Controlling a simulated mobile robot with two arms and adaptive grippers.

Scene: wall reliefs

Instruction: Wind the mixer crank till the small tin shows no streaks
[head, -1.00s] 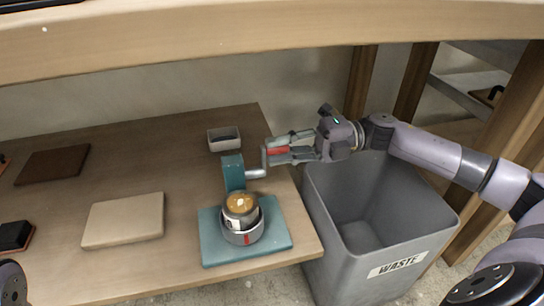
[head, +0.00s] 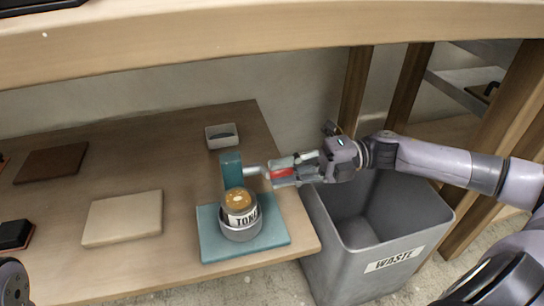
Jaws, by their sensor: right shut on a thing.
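The mixer has a teal base (head: 270,238) and a teal upright (head: 231,170) near the table's right edge. A grey cup (head: 240,233) on the base holds the small tin (head: 238,203). The tin has a white label with dark letters facing me. Its brown top shows a few pale marks, too small to judge as streaks. The metal crank (head: 254,170) runs right from the upright. My right gripper (head: 280,171) is shut on the crank's handle, which its fingers mostly hide. Red shows between the fingers. My left gripper is not in view.
A grey waste bin (head: 370,215) stands right of the table, below my right arm. A small grey box (head: 222,136) sits behind the mixer. A beige board (head: 123,217), a brown board (head: 52,162) and a black block (head: 14,235) lie to the left. A beam crosses above.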

